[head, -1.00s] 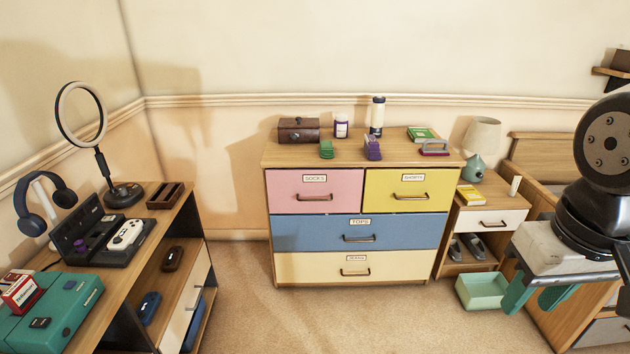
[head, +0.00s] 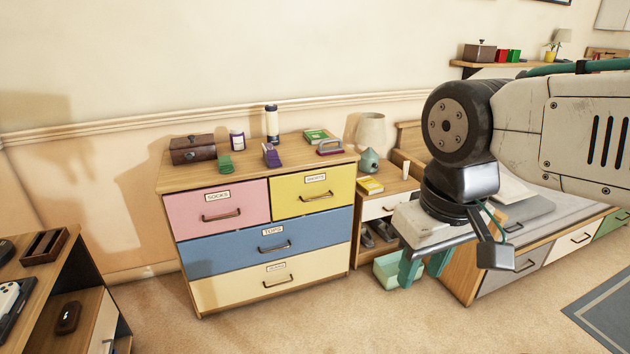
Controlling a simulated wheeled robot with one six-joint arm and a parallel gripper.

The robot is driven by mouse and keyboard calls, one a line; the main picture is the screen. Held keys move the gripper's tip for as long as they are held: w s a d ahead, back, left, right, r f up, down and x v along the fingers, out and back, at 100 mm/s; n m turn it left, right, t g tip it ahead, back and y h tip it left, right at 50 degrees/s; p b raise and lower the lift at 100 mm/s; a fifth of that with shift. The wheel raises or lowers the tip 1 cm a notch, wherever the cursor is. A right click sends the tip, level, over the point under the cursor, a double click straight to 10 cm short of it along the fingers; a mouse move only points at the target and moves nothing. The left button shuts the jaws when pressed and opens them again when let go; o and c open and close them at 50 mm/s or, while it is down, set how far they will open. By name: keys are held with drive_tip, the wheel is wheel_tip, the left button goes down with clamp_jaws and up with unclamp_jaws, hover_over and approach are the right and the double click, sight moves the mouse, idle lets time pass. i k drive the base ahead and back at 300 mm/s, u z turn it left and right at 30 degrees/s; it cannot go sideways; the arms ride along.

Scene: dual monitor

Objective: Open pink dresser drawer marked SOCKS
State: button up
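The pink drawer (head: 217,208) marked SOCKS is the top left drawer of a wooden dresser (head: 256,172). It is shut, with a dark bar handle (head: 221,215) across its front and a white label above. My gripper (head: 424,270) hangs at the right, pointing down, well to the right of the dresser and apart from it. Its two green fingers are spread with a gap between them, and nothing shows in them.
The yellow (head: 313,192), blue (head: 265,243) and cream (head: 262,281) drawers are shut. A box, bottles and clips stand on the dresser top. A nightstand (head: 388,190) is right of the dresser; a desk (head: 75,270) is at left. Carpet (head: 300,325) in front is clear.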

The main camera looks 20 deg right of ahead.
sight(206, 211)
drive_tip(key=z, duration=0.3)
drive_tip(key=i, duration=1.35)
drive_tip(key=u, duration=0.35)
